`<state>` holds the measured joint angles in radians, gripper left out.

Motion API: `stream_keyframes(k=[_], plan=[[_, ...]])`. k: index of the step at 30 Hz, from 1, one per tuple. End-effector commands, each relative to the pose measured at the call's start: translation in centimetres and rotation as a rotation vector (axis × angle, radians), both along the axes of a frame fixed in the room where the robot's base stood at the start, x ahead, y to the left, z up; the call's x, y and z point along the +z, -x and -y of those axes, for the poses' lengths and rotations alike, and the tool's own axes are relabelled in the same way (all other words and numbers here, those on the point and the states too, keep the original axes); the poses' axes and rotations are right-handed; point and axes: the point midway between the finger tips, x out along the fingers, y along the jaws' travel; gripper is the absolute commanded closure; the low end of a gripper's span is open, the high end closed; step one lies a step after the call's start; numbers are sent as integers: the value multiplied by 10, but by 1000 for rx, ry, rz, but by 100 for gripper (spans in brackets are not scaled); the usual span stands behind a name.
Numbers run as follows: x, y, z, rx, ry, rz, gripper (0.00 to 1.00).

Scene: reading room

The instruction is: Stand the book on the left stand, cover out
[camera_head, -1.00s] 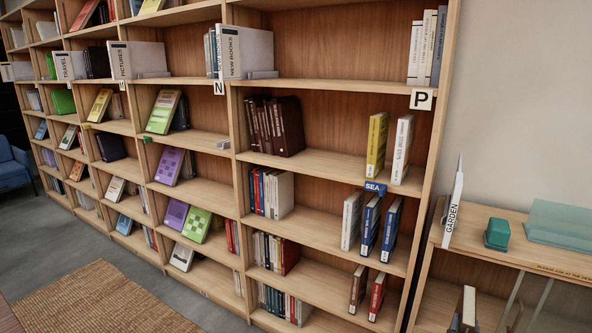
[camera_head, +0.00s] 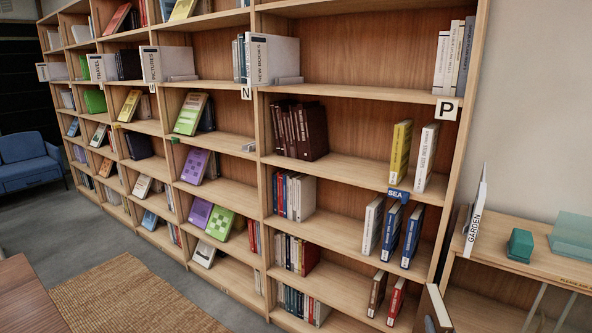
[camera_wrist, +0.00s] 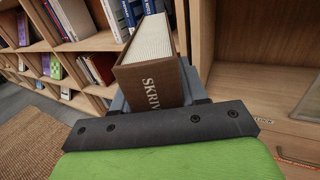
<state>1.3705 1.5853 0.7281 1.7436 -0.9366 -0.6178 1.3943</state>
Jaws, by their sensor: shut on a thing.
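My gripper (camera_wrist: 157,92) is shut on a brown book (camera_wrist: 152,82) in the wrist view. The book's spine reads "SKRIV" and its pale page edges face up. I cannot tell which thing is the left stand. Several books lean cover-out on the left shelves, among them a purple book (camera_head: 195,166) and a green checkered book (camera_head: 219,224).
A tall bookcase (camera_head: 345,165) fills the middle. A low side shelf (camera_head: 522,262) at the right carries a GARDEN sign (camera_head: 475,222) and a teal box (camera_head: 520,245). A rug (camera_head: 130,297), a table (camera_head: 30,298) and a blue armchair (camera_head: 27,165) are at the left.

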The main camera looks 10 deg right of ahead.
Motion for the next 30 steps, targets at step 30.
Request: stream_keyframes(k=[30], plan=[[121,91,-326,1254,-2,7,100]])
